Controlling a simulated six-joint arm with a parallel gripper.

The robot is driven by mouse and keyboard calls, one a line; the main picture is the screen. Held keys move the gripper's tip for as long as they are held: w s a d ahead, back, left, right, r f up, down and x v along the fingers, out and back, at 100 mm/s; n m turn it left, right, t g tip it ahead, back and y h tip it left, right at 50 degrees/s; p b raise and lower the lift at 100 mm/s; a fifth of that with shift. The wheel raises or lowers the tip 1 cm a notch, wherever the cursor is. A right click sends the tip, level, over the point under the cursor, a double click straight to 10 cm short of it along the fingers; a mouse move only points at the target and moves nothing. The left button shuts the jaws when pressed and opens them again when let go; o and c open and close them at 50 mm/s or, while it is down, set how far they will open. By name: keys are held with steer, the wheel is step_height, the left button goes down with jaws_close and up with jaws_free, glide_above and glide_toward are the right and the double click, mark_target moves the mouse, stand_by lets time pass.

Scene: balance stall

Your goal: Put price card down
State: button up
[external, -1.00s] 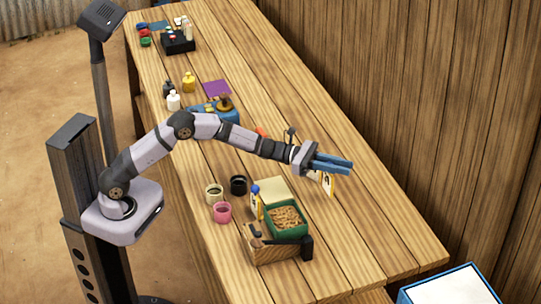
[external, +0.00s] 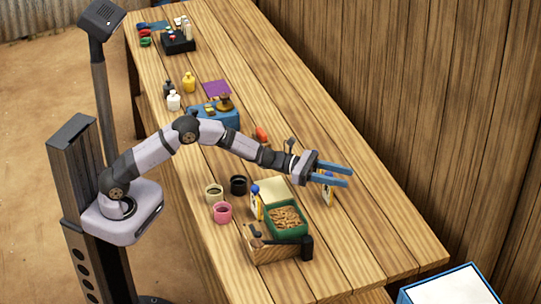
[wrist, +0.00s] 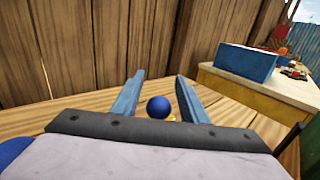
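The price card (external: 328,194) stands on the table just below my gripper (external: 349,177), on the far side of the cream square. It is pale with yellow and blue on it, and its upper part is hidden by the fingers in the external view. In the wrist view a blue ball (wrist: 158,107), seemingly the card's top, sits between my gripper's fingers (wrist: 160,78), with a gap on each side. My gripper is open and not holding it. A similar card with a blue ball on top (external: 256,201) stands beside the green tray.
A green tray of brown pieces (external: 303,223) and a wooden box (external: 262,254) stand near the front, with several cups (external: 222,212) to their left. A cream square (external: 273,188) lies behind the tray. The table right of the card is clear.

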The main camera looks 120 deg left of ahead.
steer(key=shift+r, duration=0.1)
steer(key=s+b, duration=0.1)
steer(key=s, duration=1.1)
steer(key=shift+d, duration=0.4)
steer(key=shift+r, duration=0.1)
